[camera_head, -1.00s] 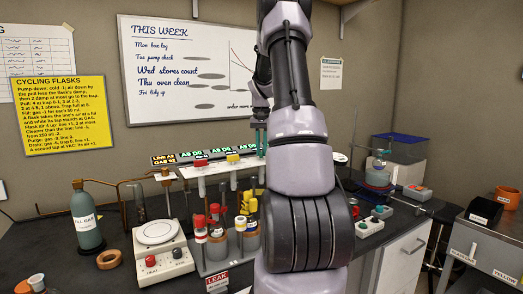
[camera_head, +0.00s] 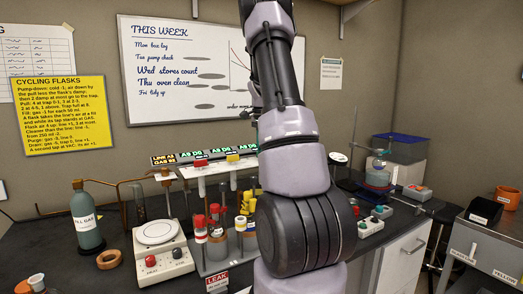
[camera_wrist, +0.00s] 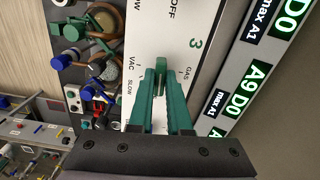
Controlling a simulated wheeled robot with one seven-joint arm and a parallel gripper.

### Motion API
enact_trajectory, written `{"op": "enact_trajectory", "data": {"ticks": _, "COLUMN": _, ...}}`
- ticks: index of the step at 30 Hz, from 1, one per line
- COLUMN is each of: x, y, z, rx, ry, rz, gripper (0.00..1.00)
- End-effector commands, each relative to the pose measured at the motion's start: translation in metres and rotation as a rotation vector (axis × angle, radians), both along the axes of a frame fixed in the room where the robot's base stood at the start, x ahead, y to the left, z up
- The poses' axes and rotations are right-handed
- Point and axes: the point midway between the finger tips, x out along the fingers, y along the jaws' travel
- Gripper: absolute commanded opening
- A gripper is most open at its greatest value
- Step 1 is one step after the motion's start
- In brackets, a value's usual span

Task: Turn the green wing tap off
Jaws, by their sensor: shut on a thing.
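In the wrist view, the green wing tap (camera_wrist: 160,66) sits on a white panel (camera_wrist: 143,48) beside a large 3. The panel carries the marks OFF, GAS, VAC and SLOW around the tap. My gripper (camera_wrist: 160,88) has green fingers that are shut on the tap's wing. The fingers hide part of the tap and panel, and I cannot tell exactly which mark the tap points to. In the head view, my arm hides the gripper and the green tap.
Lit displays (camera_wrist: 246,84) run along the panel's right in the wrist view. In the head view, a red tap (camera_head: 202,166) and a yellow tap (camera_head: 232,158) stand left of my arm. Flasks (camera_head: 217,240), a balance (camera_head: 158,234) and a gas bottle (camera_head: 87,225) crowd the bench.

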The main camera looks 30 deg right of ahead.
Motion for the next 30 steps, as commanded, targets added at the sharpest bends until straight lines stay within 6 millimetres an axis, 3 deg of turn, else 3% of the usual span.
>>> {"op": "enact_trajectory", "data": {"ticks": 23, "x": 0.0006, "y": -0.0001, "z": 0.0009, "rx": -0.001, "ry": -0.002, "rz": -0.100, "gripper": 0.00}}
{"op": "enact_trajectory", "data": {"ticks": 24, "x": 0.0006, "y": -0.0001, "z": 0.0009, "rx": -0.001, "ry": -0.002, "rz": -0.100, "gripper": 0.28}}
{"op": "enact_trajectory", "data": {"ticks": 26, "x": 0.0006, "y": -0.0001, "z": 0.0008, "rx": -0.001, "ry": -0.002, "rz": -0.100, "gripper": 0.46}}
{"op": "enact_trajectory", "data": {"ticks": 30, "x": 0.0004, "y": 0.0000, "z": 0.0005, "rx": -0.001, "ry": -0.001, "rz": -0.100, "gripper": 0.46}}
